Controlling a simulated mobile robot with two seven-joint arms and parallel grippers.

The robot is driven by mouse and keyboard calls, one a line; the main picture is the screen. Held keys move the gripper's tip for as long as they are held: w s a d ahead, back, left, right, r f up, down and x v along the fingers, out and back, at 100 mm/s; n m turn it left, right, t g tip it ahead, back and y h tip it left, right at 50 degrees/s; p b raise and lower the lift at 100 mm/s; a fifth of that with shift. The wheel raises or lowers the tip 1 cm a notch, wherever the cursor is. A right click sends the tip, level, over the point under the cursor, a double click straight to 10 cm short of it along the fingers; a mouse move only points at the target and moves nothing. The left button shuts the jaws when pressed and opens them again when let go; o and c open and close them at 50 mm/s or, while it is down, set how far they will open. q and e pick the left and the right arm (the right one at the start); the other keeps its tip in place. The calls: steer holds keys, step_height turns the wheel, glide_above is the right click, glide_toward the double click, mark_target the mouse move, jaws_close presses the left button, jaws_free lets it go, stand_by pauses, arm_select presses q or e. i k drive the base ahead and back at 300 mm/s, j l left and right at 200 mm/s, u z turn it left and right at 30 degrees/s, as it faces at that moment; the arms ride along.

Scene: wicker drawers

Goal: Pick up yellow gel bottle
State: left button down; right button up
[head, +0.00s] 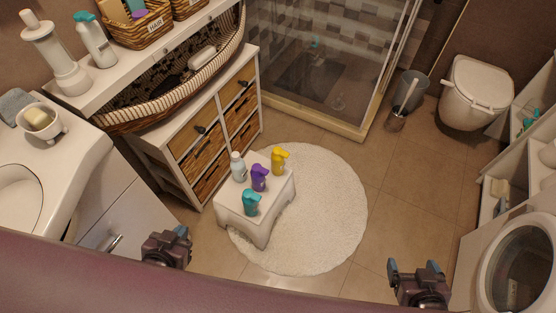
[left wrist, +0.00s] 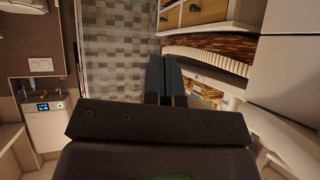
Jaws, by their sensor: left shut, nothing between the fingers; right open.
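The yellow gel bottle (head: 279,161) stands upright on a small white stool (head: 257,221), near its far right corner. A purple bottle (head: 260,177), a teal bottle (head: 251,202) and a white bottle (head: 237,166) stand on the same stool. My left gripper (head: 182,233) is at the lower left in the head view, apart from the stool and empty. In the left wrist view its fingers (left wrist: 167,75) are together. My right gripper (head: 414,268) is at the lower right, open and empty, well away from the bottles. The left wrist view does not show the bottles on the stool.
A round white rug (head: 330,215) lies under the stool. A wicker drawer cabinet (head: 205,140) stands behind it to the left. A glass shower (head: 310,65), a grey bin (head: 410,88) and a toilet (head: 478,92) are farther back. A washing machine (head: 480,272) stands at right. Floor right of the rug is clear.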

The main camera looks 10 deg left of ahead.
mark_target(278, 162)
steer(key=u, duration=0.3)
steer(key=i+l+u, duration=0.15)
steer(key=u, duration=0.3)
steer(key=i+l+u, duration=0.15)
steer(key=l+u, duration=0.2)
steer(key=u, duration=0.15)
steer(key=i+l+u, duration=0.2)
steer(key=l, duration=0.2)
steer(key=l+u, duration=0.2)
steer(key=l, duration=0.2)
steer(key=l+u, duration=0.2)
steer(key=l, duration=1.6)
steer(key=i+l, duration=0.15)
steer(key=l, duration=0.85)
